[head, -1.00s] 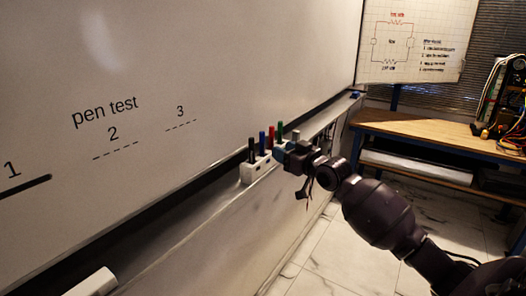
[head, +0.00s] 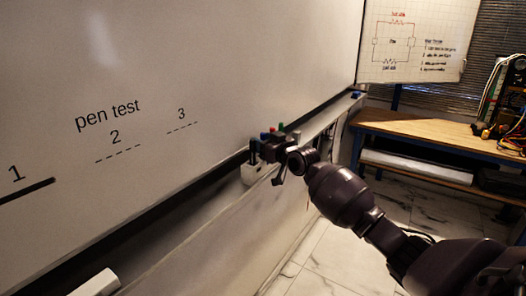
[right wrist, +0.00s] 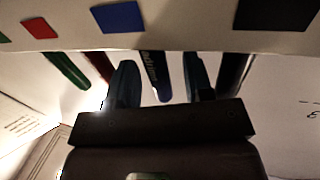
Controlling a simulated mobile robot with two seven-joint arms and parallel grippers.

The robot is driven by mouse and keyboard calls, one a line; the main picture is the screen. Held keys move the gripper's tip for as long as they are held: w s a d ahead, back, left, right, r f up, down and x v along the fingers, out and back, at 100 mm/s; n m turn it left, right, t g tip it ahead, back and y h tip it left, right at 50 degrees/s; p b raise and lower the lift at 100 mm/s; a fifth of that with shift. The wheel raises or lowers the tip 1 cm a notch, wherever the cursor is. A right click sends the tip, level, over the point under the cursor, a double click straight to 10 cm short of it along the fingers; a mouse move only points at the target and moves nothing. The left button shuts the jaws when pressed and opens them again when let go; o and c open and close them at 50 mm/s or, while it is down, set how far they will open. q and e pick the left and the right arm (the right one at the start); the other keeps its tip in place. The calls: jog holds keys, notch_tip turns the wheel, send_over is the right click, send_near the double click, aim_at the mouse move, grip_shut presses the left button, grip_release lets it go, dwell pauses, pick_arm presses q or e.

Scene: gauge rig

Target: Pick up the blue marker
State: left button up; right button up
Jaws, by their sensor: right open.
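The blue marker (right wrist: 155,75) stands in a white holder (right wrist: 190,35) in the right wrist view, between the two fingers of my right gripper (right wrist: 159,84). The fingers are open, with a gap on each side of the marker. In the head view my right gripper (head: 268,150) is at the holder (head: 254,173) on the whiteboard ledge. It hides most of the blue marker, whose top (head: 263,136) still shows. My left gripper is not in view.
A black marker (right wrist: 233,73) stands close beside one finger. A red marker (right wrist: 101,66) and a green marker (right wrist: 67,70) are beyond the other finger. The whiteboard (head: 200,60) rises behind the ledge. A wooden bench (head: 440,135) is at the right.

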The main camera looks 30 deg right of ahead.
grip_shut()
dwell(0.3)
